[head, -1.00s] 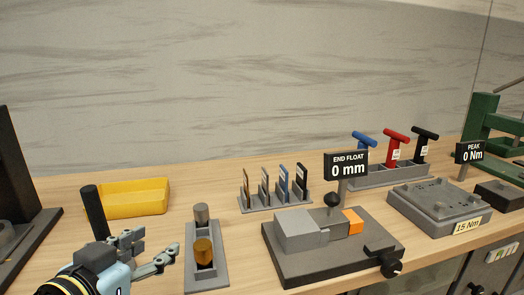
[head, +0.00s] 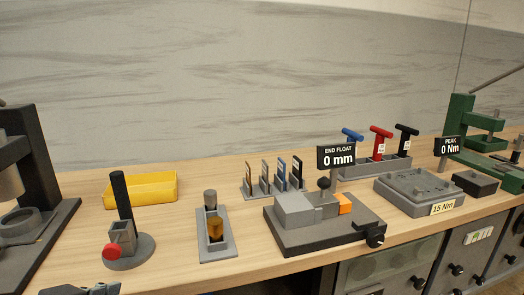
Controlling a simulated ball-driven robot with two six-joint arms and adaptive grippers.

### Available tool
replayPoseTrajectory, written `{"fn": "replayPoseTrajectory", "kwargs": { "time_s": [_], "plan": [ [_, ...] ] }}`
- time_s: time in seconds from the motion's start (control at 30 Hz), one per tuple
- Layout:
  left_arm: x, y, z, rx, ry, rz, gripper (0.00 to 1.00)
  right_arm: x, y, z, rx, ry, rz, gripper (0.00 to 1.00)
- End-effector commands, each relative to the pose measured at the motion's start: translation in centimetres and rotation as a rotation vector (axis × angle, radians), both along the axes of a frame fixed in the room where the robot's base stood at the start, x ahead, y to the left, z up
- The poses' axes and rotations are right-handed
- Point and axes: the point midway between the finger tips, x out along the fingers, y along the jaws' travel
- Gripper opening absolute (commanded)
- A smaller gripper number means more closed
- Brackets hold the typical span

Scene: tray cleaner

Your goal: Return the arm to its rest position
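A dark grey piece of my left gripper (head: 82,289) shows at the bottom edge of the head view, toward the left. It is below the front of the wooden bench (head: 180,277), and the rest of the arm is out of frame. Its fingers are too cut off to tell whether they are open or shut. No held object shows. My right gripper is not in view.
Near the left gripper stands a grey stand with a black post and red knob (head: 125,250). Behind it is a yellow tray (head: 150,190). A black press (head: 45,170) is at far left. The END FLOAT fixture (head: 300,240) is at centre, a green press (head: 460,130) at right.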

Motion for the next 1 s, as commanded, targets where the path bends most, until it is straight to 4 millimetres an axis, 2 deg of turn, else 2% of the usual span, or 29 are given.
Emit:
{"fn": "replayPoseTrajectory", "kwargs": {
  "time_s": [0.2, 0.33, 0.63, 0.8, 1.0],
  "plan": [
    [-4.8, 2.0, -1.9, 0.05, 0.216, 0.032, 0.5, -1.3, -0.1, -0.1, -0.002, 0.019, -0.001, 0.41],
    [-8.0, 3.5, -2.7, 0.086, 0.345, 0.074, 0.5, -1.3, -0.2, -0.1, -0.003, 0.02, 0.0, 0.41],
    [-15.8, 7.6, -2.8, 0.182, 0.626, 0.229, 0.5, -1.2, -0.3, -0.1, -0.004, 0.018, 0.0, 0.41],
    [-14.6, 7.9, -8.6, 0.176, 0.645, 0.231, 0.5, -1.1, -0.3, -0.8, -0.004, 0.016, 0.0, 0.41],
    [-14.1, 8.4, -15.7, 0.177, 0.671, 0.234, 0.5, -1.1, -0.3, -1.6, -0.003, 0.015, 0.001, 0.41]
  ]
}}
